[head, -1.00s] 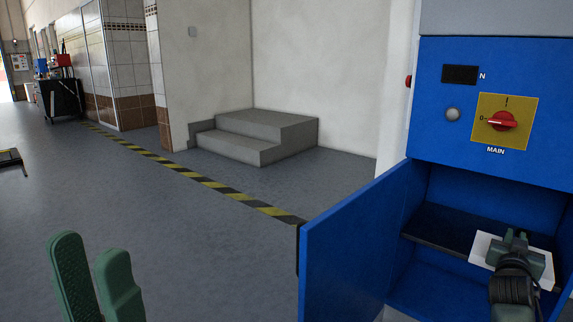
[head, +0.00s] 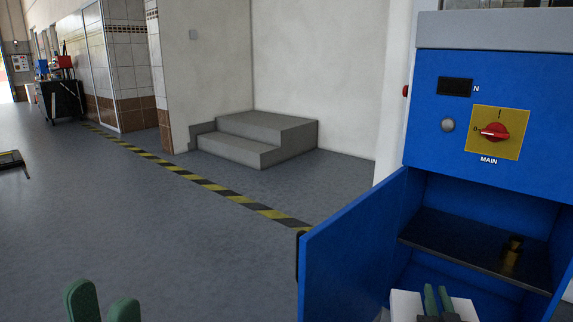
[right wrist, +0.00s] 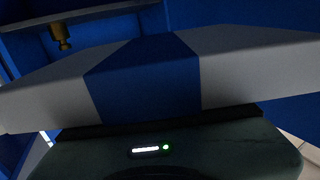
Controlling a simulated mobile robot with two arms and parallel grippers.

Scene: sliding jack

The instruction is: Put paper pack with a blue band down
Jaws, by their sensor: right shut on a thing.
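The paper pack (head: 404,306) is white and shows at the bottom of the head view, in front of the open blue cabinet (head: 484,192). In the right wrist view its wide blue band (right wrist: 146,78) crosses the middle of the white pack.
A small brass-coloured piece (head: 512,252) stands on the shelf's right part; it also shows in the right wrist view (right wrist: 61,36). The cabinet door (head: 350,250) stands open to the left. Grey steps (head: 255,138) are at the back.

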